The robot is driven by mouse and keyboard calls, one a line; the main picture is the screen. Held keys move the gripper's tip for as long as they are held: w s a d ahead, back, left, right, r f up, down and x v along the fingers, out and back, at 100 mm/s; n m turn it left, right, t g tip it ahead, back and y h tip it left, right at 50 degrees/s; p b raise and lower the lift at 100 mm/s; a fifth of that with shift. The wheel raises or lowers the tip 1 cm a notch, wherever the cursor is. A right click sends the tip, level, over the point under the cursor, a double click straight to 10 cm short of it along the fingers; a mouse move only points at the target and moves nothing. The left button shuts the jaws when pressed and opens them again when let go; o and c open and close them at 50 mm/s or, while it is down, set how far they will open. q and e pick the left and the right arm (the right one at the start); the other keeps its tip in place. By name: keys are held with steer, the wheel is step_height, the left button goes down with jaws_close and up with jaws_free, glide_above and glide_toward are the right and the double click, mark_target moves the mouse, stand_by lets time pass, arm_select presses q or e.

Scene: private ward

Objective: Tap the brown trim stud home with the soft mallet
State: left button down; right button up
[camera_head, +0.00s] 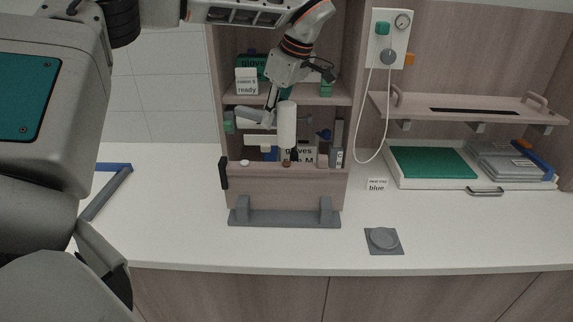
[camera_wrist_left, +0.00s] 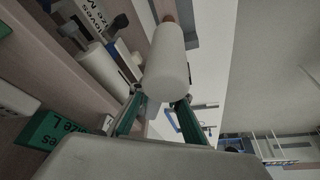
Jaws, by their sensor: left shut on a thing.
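My left gripper (camera_head: 272,98) reaches down from above in front of the shelf unit. It is shut on the soft mallet, whose white cylindrical head (camera_head: 287,122) stands upright over the unit's front panel (camera_head: 285,187). The brown trim stud (camera_head: 286,163) sits at the panel's top edge, just below the head. In the left wrist view the green fingers (camera_wrist_left: 158,112) are behind the white mallet head (camera_wrist_left: 168,65), and the brown stud (camera_wrist_left: 168,18) shows past its far end. I cannot tell whether head and stud touch. The mallet's handle is mostly hidden. My right gripper is not in view.
A white stud (camera_head: 244,162) sits left on the same panel edge. A grey disc on a plate (camera_head: 383,239) and a tray with a green mat (camera_head: 432,162) lie right. The front counter is mostly clear.

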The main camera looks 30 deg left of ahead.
arm_select(q)
step_height(320, 180, up, 6)
steer(key=shift+r, duration=0.1)
stand_by(0.5)
